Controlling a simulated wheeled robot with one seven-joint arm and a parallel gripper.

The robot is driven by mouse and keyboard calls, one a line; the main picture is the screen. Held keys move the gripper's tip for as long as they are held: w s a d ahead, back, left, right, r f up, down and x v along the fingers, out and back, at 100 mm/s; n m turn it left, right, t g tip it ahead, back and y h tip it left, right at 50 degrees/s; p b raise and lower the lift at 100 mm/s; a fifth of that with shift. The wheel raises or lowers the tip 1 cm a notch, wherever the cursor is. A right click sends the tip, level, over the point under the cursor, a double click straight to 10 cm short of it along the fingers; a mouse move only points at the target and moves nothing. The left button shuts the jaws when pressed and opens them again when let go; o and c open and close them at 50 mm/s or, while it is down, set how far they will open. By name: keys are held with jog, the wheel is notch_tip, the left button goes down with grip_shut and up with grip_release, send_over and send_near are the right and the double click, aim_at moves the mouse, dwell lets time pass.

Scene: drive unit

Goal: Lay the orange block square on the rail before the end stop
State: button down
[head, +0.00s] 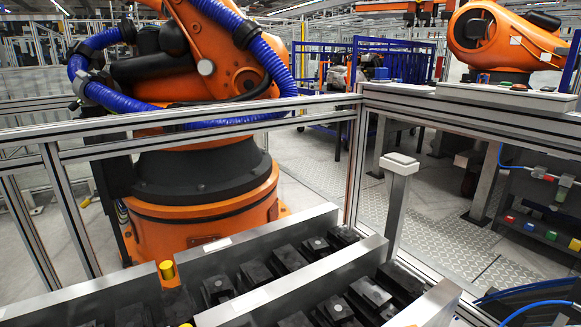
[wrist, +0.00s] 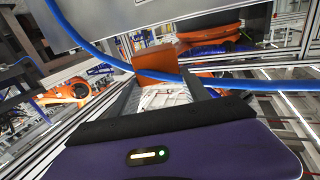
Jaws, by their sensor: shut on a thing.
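The orange block (wrist: 155,63) shows in the wrist view as a flat-faced piece at the far end of my gripper (wrist: 160,84), which is shut on it. The blue cable hides part of the block's lower edge. My gripper is not seen in the head view. Long silver rails (head: 300,283) run diagonally across the bottom of the head view, with rows of dark blocks between them. I cannot tell which part is the end stop. I see no contact between the orange block and a rail.
A blue cable (wrist: 240,85) crosses the wrist view, and a grey panel (wrist: 140,18) fills its top. In the head view, a capped grey post (head: 396,205) stands behind the rails.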

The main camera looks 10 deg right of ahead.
jog(key=a+r+p, duration=0.7)
jog(key=a+p, duration=0.4)
jog(key=a, duration=0.3)
notch_tip(320, 180, up, 13)
jog(key=w+p, duration=0.1)
jog(key=p, duration=1.6)
jog(key=s+f+b, duration=0.4)
jog(key=f, duration=0.6)
jog(key=shift+s+f+b, duration=0.15)
jog(key=shift+f+b, duration=0.05)
jog(key=shift+b, duration=0.2)
jog(key=shift+a, duration=0.15)
